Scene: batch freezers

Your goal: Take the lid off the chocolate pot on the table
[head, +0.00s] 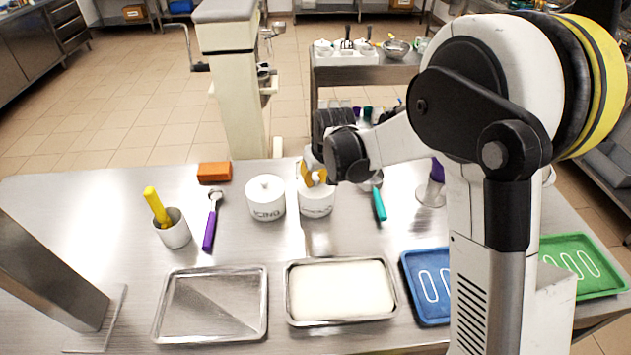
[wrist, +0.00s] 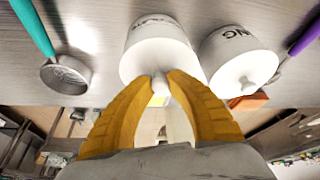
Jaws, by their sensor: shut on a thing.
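Two white lidded pots stand side by side on the steel table. The left one in the head view, the icing pot (head: 266,200), has dark lettering and a round knob on its lid. The right one, which I take for the chocolate pot (head: 316,204), is under my gripper (head: 314,176); its label is hard to read. In the wrist view my yellow fingers (wrist: 157,80) are shut on the knob of the lid (wrist: 150,65) of this pot (wrist: 160,32). The lid appears seated on the pot; I see no gap. The icing pot also shows there (wrist: 238,58).
A teal-handled scoop (head: 379,203) lies close right of the pots. A purple-handled scoop (head: 210,225), an orange block (head: 213,172) and a cup (head: 174,236) with a yellow tool are left. Metal trays (head: 261,305) and a blue tray (head: 409,270) lie in front.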

